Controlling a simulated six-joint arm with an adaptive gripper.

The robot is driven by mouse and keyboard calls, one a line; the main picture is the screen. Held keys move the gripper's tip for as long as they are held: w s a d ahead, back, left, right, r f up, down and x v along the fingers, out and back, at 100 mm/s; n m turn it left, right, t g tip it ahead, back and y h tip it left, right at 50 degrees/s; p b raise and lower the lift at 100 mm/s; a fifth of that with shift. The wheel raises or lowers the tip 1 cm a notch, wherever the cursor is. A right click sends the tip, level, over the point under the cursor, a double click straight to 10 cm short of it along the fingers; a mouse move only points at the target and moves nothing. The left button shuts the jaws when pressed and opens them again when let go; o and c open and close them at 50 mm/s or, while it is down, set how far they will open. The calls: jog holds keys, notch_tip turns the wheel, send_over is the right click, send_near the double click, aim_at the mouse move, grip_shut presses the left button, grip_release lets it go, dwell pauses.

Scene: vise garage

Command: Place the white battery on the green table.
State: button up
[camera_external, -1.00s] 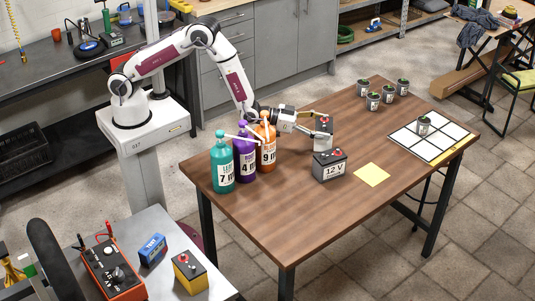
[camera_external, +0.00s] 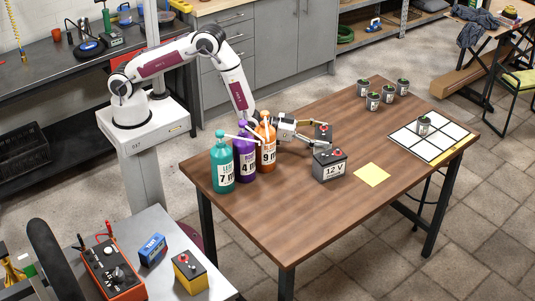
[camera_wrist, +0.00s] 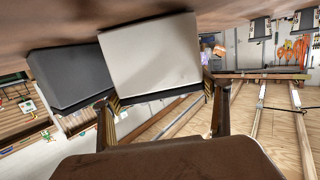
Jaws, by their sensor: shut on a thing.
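The white battery (camera_wrist: 150,55) sits between the two fingers of my gripper (camera_wrist: 163,108) in the wrist view. My gripper (camera_external: 316,137) is shut on it. In the external view the battery's dark top with red parts (camera_external: 323,131) shows behind the dark grey 12 V battery (camera_external: 330,165), which hides its lower part. I cannot tell whether the white battery touches the tabletop. The dark grey battery also shows close beside it in the wrist view (camera_wrist: 68,78). The table under them has a brown wooden top (camera_external: 290,220); no green table shows.
Teal (camera_external: 222,165), purple (camera_external: 244,158) and orange (camera_external: 266,148) bottles stand close to my gripper's left. A yellow square (camera_external: 372,174) lies right of the grey battery. Several small cans (camera_external: 388,93) stand at the back, near a white grid board (camera_external: 443,140). The table's front is clear.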

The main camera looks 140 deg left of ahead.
jog(key=o, duration=2.1)
jog(key=shift+f, duration=0.15)
jog(key=shift+v, duration=3.8)
jog(key=shift+o, duration=0.2)
jog(key=shift+r, duration=0.2)
